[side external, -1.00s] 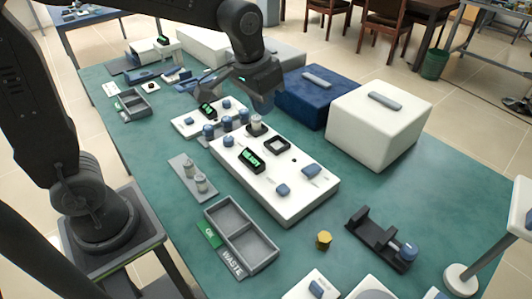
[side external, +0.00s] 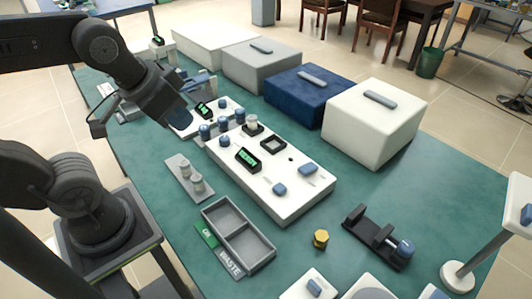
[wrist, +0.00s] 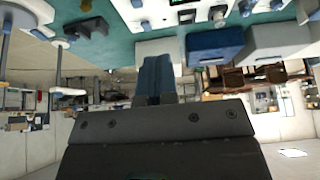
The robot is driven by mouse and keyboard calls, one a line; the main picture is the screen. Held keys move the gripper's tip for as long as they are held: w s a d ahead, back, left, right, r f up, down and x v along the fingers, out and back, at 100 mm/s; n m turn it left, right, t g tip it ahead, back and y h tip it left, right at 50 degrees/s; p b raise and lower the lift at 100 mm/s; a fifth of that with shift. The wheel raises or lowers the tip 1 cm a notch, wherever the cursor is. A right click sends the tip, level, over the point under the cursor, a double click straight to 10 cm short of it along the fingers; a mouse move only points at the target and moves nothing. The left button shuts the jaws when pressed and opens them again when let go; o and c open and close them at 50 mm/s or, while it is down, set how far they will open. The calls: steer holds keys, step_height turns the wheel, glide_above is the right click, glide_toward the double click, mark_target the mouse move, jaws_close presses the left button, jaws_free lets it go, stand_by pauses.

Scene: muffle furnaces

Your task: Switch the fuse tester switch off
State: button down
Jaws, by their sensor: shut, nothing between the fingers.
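A long white panel unit (side external: 262,185) stands mid-table, with a small lit green display (side external: 248,158), a blue switch (side external: 279,188) near its front end and another blue switch (side external: 308,169) beside it. Behind it is a smaller white unit (side external: 186,126) with its own display (side external: 203,109) and blue knobs. I cannot tell which of them is the fuse tester, or the switch positions. My gripper (side external: 182,116) is shut and empty, apart from the panels, over the table's left part. In the wrist view its blue fingers (wrist: 157,75) are together.
White (side external: 372,130), blue (side external: 308,97) and grey (side external: 262,68) furnaces line the back. A black holder (side external: 375,240) and a yellow piece (side external: 320,239) lie to the right.

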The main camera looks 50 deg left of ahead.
steer(key=w+r+g, duration=0.2)
steer(key=w+r, duration=0.1)
steer(key=w, duration=0.4)
steer(key=g, duration=0.4)
glide_above(302, 169)
steer(key=s+a, duration=0.2)
step_height(302, 169, down, 5)
steer(key=w+d+f+g, duration=0.1)
steer(key=w+d+f, duration=0.1)
steer(key=w+f, duration=0.3)
step_height(302, 169, down, 2)
steer(key=shift+f+g, duration=0.1)
steer(key=shift+g, duration=0.3)
steer(key=f, duration=0.4)
steer(key=s+f, duration=0.1)
steer(key=f, duration=0.4)
steer(key=s+f, duration=0.1)
steer(key=f, duration=0.3)
steer(key=shift+s+f, duration=0.25)
steer(key=shift+f, duration=0.1)
